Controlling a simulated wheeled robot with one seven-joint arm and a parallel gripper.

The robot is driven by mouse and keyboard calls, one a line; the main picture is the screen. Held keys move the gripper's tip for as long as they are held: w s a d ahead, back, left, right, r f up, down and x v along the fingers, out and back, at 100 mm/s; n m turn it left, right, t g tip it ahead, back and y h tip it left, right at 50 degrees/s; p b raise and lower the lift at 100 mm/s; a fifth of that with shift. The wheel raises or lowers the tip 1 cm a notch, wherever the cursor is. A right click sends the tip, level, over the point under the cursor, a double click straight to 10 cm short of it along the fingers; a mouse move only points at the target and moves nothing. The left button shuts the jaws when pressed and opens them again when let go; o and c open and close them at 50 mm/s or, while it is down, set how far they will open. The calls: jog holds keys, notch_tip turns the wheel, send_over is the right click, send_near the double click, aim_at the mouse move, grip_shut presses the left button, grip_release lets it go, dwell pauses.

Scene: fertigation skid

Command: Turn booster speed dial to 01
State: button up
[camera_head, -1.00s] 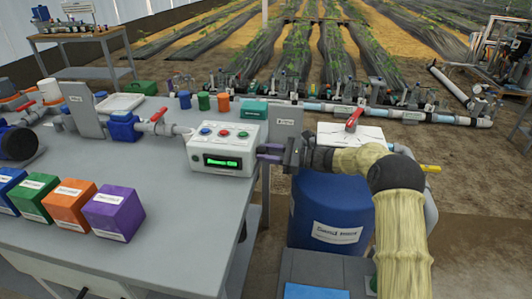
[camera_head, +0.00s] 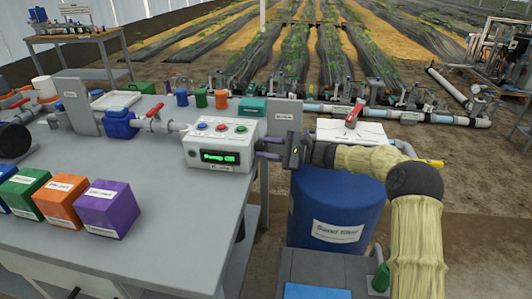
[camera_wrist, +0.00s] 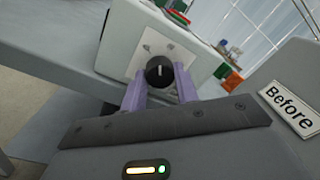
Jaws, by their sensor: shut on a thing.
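The white control box (camera_head: 220,146) stands at the table's right edge. Its green display reads "Pump Off", and several coloured buttons sit on top. The round black dial (camera_wrist: 159,70) is on a pale plate on the box's right side. A white pointer line on it points roughly upward in the wrist view. The dial is hidden in the head view, and I can read no scale numbers. My gripper (camera_wrist: 159,80) has its two purple fingers on either side of the dial, shut on it. In the head view my gripper (camera_head: 262,147) reaches the box from the right.
A blue sand filter drum (camera_head: 335,210) stands below my arm. A grey upright panel (camera_head: 285,115) is close behind my gripper. A label plate reading "Before" (camera_wrist: 292,108) is near at right in the wrist view. Coloured boxes (camera_head: 108,208) stand on the table.

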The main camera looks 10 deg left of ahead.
jog(key=shift+n+b, duration=1.9)
jog(key=shift+n, duration=1.2)
jog(key=o, duration=1)
jog(key=d+p, duration=0.1)
jog(key=d, duration=0.4)
jog(key=d+p, duration=0.1)
jog(key=d, duration=0.5)
jog(key=d+p, duration=0.1)
jog(key=d, duration=0.5)
jog(key=shift+w+d+f, duration=0.2)
jog(key=shift+w+f, duration=0.1)
jog(key=shift+w, duration=0.1)
